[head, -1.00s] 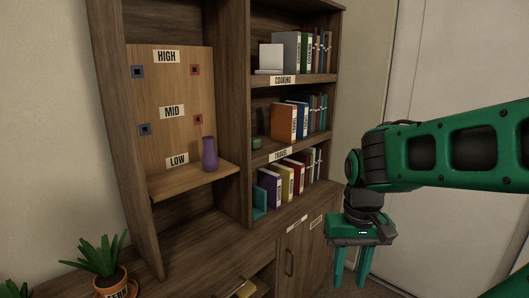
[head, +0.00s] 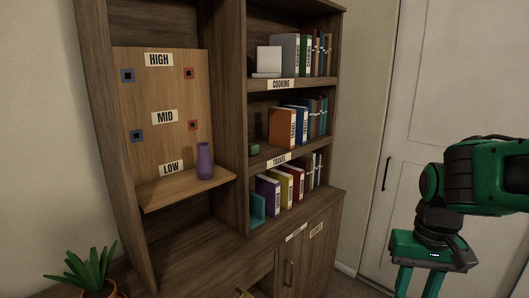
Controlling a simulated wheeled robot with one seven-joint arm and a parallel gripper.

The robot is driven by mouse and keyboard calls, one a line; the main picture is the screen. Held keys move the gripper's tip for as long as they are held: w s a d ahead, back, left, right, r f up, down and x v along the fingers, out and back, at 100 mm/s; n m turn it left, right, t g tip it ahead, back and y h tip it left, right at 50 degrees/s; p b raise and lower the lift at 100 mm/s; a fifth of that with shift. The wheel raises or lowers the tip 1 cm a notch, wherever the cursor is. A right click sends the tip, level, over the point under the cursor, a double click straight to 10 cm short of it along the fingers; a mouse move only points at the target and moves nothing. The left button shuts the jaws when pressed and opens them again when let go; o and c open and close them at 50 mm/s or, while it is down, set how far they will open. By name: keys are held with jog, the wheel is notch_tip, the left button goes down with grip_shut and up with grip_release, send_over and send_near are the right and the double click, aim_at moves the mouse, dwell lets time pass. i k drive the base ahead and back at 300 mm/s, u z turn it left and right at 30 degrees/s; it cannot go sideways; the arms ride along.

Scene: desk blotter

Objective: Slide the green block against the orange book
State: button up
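The green block (head: 254,149) is a small dark green piece on the middle shelf of the bookcase, at its left end. The orange book (head: 282,128) stands upright on the same shelf, to the right of the block, with a gap between them. My gripper (head: 418,284) is at the lower right of the head view, well away from the shelf. It points down with its two green fingers apart and nothing between them; the fingertips are cut off by the frame's bottom edge.
Blue and other books (head: 302,121) stand right of the orange book. A "TRAVEL" label (head: 279,160) is on the shelf edge. A purple vase (head: 205,161) stands on the left ledge, and a potted plant (head: 92,272) is at lower left. A wooden upright (head: 231,120) borders the shelf's left side.

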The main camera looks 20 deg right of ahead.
aim_at(253, 148)
jog(key=z, duration=0.05)
jog(key=i, duration=1)
jog(key=u, duration=0.05)
